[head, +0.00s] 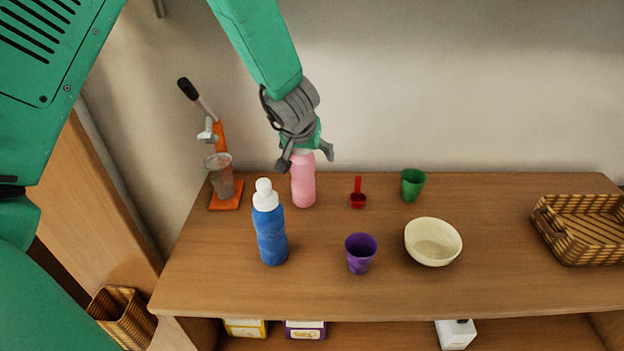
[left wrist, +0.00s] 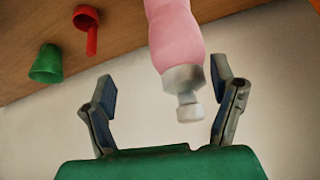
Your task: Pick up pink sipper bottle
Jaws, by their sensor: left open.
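The pink sipper bottle (head: 303,182) stands upright near the back of the wooden table, left of the middle. My left gripper (head: 305,163) is above it, pointing down, with its fingers open. In the head view the gripper hides the top of the bottle. In the left wrist view, the pink bottle (left wrist: 175,38) shows its grey collar and white spout. The spout points toward the space between the open fingers of my left gripper (left wrist: 165,97), nearer the right finger. The fingers appear apart from the bottle. My right gripper is not in view.
A blue bottle (head: 270,232) stands in front and left. A juicer (head: 222,170) is at left. A red scoop (head: 358,197), green cup (head: 412,185), purple cup (head: 360,254), cream bowl (head: 432,242) and basket (head: 582,228) stand to the right on the table (head: 480,285).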

